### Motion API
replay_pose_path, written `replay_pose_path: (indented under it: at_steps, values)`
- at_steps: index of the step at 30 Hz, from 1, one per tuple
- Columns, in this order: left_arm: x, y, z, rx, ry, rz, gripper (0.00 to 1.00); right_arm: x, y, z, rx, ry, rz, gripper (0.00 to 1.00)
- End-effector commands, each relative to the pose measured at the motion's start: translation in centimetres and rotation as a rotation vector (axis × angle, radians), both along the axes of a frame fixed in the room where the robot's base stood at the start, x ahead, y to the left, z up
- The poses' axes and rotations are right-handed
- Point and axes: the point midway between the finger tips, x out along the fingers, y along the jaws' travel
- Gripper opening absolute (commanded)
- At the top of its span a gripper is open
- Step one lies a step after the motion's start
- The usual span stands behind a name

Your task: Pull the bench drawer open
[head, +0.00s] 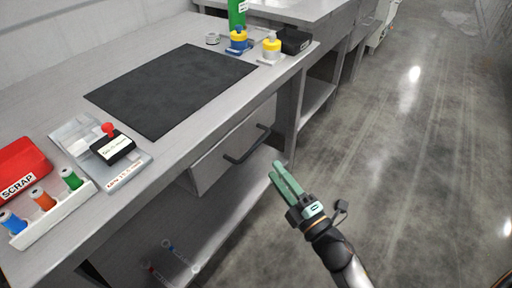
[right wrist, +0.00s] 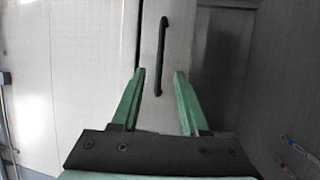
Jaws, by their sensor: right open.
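The bench drawer (head: 232,148) is a grey front below the bench top, and it looks closed or nearly so. Its dark bar handle (head: 248,146) runs along the front. In the right wrist view the handle (right wrist: 162,58) stands upright in the picture, ahead of the fingers. My right gripper (head: 283,176) has green fingers and is in front of the drawer, just to the right of the handle in the head view. In the right wrist view the gripper (right wrist: 160,75) is open and empty, apart from the handle. My left gripper is not in view.
The bench top holds a black mat (head: 172,88), a red scrap bin (head: 20,168), a rack of spools (head: 45,215) and yellow-topped bottles (head: 271,47). A lower shelf (head: 215,225) lies under the drawer. The floor (head: 410,150) to the right is clear.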

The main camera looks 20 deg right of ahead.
Motion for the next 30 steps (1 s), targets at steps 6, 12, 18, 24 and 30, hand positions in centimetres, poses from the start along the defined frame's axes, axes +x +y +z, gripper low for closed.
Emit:
replay_pose_path:
  at_steps: [6,12,18,24,30]
  values:
    - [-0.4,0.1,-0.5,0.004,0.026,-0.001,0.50,4.0,1.0,0.9,0.001,-0.004,0.001,0.45]
    - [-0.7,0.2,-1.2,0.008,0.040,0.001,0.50,7.2,1.9,1.4,0.001,-0.001,-0.001,0.45]
    - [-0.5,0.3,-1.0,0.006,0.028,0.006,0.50,9.2,2.4,1.7,0.003,0.001,-0.001,0.45]
    - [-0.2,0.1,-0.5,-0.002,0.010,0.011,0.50,9.8,2.6,1.8,0.004,0.002,-0.001,0.45]
    - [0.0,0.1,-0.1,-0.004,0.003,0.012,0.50,9.8,2.6,1.8,0.004,0.002,-0.001,0.45]
